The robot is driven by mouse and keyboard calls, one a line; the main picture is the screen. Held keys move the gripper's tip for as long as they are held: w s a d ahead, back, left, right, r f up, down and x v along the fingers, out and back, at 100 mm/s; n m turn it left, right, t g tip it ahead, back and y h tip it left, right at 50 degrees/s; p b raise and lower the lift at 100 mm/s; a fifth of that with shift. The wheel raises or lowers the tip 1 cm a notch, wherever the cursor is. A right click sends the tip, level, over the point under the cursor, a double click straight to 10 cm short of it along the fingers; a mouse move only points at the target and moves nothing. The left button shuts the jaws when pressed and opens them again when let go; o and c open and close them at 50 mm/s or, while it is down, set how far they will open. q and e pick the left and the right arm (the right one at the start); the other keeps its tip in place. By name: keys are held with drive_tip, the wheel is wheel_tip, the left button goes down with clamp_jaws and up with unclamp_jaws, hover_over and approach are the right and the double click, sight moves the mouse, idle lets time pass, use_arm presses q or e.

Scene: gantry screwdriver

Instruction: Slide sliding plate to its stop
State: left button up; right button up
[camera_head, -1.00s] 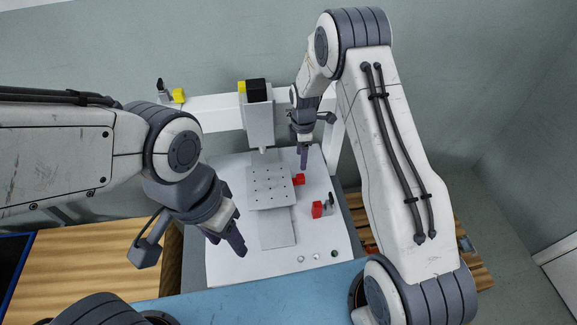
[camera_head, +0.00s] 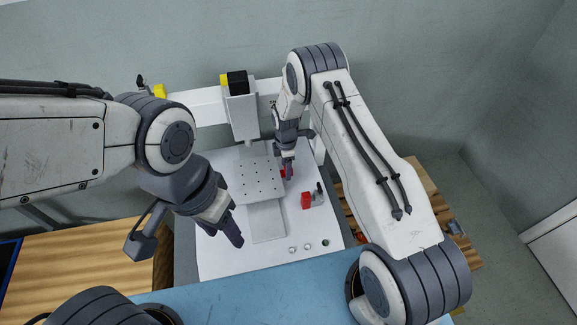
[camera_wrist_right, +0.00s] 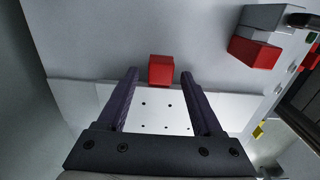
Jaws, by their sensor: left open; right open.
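The sliding plate (camera_head: 258,184) is a pale square plate with several small holes, lying on a narrow grey rail (camera_head: 267,222) under the gantry head. In the right wrist view its holed surface (camera_wrist_right: 155,120) shows between my fingers. A red block (camera_wrist_right: 161,70) sits at its edge, just beyond and between the fingertips; in the head view it is mostly hidden behind the gripper. My right gripper (camera_head: 288,172) is open, over the plate's right edge at the red block. My left gripper (camera_head: 229,232) is open and empty, left of the rail.
A second red block (camera_head: 306,201) with a grey part stands on the white base (camera_head: 222,258) to the right. The gantry's grey head (camera_head: 243,118) hangs behind the plate. Several small round buttons (camera_head: 325,243) line the front right. The base's front left is clear.

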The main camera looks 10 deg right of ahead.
drive_tip(key=shift+c, duration=0.3)
clamp_jaws()
drive_tip(key=shift+d, duration=0.1)
idle(1.0)
